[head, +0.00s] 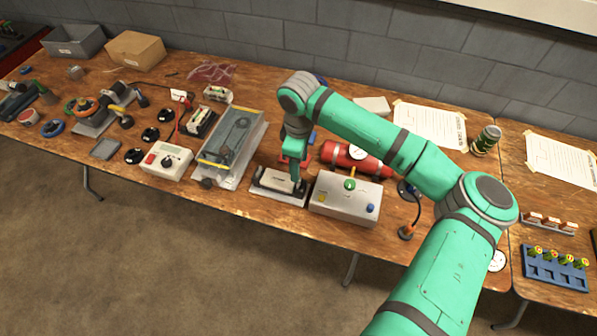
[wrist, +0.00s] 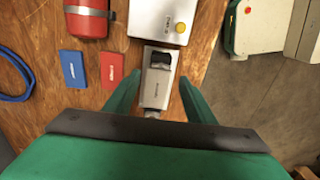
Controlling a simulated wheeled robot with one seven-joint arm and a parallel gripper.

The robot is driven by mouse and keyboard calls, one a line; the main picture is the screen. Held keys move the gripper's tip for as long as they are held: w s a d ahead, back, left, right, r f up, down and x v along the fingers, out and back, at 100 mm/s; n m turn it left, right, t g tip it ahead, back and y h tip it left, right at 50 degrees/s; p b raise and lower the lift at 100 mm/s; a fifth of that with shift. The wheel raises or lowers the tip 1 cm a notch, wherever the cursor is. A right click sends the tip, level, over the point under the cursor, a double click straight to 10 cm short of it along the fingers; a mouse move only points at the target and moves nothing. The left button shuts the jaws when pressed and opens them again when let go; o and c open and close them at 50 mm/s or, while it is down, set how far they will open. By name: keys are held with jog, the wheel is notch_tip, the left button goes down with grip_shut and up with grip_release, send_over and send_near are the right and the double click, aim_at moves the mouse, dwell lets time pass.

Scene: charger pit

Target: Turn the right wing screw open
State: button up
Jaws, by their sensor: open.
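A small clamp-like fixture (head: 274,182) with a pale metal bar sits on a grey plate on the bench. In the wrist view, its bar (wrist: 155,90) lies lengthwise between my fingers. A dark piece, which seems to be the right wing screw (wrist: 160,58), is at the far end of the bar, on the side of the grey box. Its exact turn is too small to tell. My gripper (wrist: 158,80) is open and empty, with one finger on each side above the fixture. In the head view, my gripper (head: 297,181) covers the fixture's right end.
A grey box with buttons (head: 345,199) stands close to the right of the fixture. A red cylinder (head: 352,158) lies behind it. A blue block (wrist: 73,70) and a red block (wrist: 112,66) lie beside the fixture.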

notch_tip(320, 180, up, 3)
jog(key=shift+r, duration=0.2)
dwell(0.5)
